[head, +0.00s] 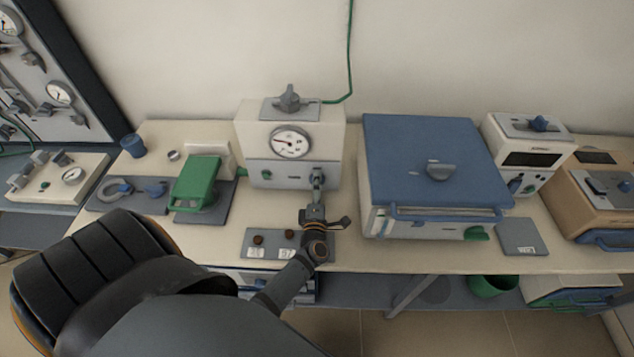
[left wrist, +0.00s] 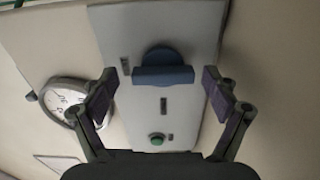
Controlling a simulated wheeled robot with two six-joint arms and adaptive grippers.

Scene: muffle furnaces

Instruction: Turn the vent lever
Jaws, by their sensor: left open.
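The blue lever (left wrist: 163,75) is on the grey front panel (left wrist: 182,115) of the white gauge box (head: 251,125). In the left wrist view it stands between the fingers of my left gripper (left wrist: 160,90), which is open, with a visible gap on each side. In the head view my left gripper (head: 318,183) is in front of the box's lower right front and hides most of the lever. A round dial gauge (head: 290,143) is above the panel, and it also shows in the left wrist view (left wrist: 66,98). A green button (left wrist: 156,139) is on the same panel. My right gripper is not visible.
A grey plate with two dark knobs (head: 258,240) lies below my gripper on the table. A blue-lidded furnace (head: 400,145) stands close on the right, and a green-lidded device (head: 196,182) on the left. A grey knob (head: 289,97) tops the gauge box.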

